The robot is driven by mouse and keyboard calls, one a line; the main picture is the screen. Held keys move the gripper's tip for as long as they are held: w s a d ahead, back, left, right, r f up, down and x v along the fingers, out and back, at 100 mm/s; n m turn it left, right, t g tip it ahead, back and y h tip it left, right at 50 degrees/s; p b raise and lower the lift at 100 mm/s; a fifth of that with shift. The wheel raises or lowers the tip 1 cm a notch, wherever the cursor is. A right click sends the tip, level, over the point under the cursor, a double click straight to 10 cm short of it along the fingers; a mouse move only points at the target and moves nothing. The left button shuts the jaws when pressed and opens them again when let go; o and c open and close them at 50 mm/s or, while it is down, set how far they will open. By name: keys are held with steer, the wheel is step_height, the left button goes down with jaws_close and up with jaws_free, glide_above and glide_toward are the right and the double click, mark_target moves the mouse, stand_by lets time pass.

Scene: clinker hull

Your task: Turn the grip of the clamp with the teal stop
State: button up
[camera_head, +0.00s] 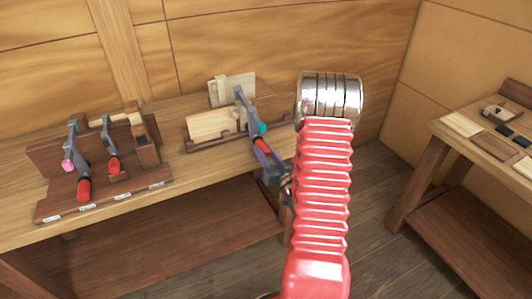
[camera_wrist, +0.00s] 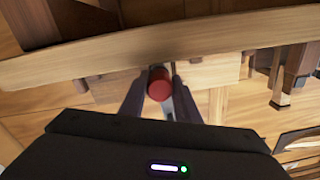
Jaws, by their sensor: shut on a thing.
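The clamp with the teal stop (camera_head: 262,128) is on the back bench, with a grey bar (camera_head: 245,108) set against pale wood pieces. Its red grip (camera_head: 261,143) points toward me and down. My gripper (camera_head: 265,153) is shut on this grip, with one finger on either side. In the wrist view, the round red end of the grip (camera_wrist: 160,84) shows between the two fingers of my gripper (camera_wrist: 159,92). The teal stop is not visible in the wrist view. My arm covers part of the bench right of the clamp.
A dark wooden rack (camera_head: 55,207) at left holds two other clamps, one with a pink stop (camera_head: 68,165), both with red grips. Pale boards (camera_head: 212,124) lie behind the held clamp. A second bench (camera_head: 437,127) with small blocks stands at right. Floor between benches is clear.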

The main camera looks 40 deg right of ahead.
steer(key=shift+m, duration=1.4)
steer(key=o, duration=1)
steer(key=shift+o, duration=0.2)
steer(key=shift+s, duration=0.2)
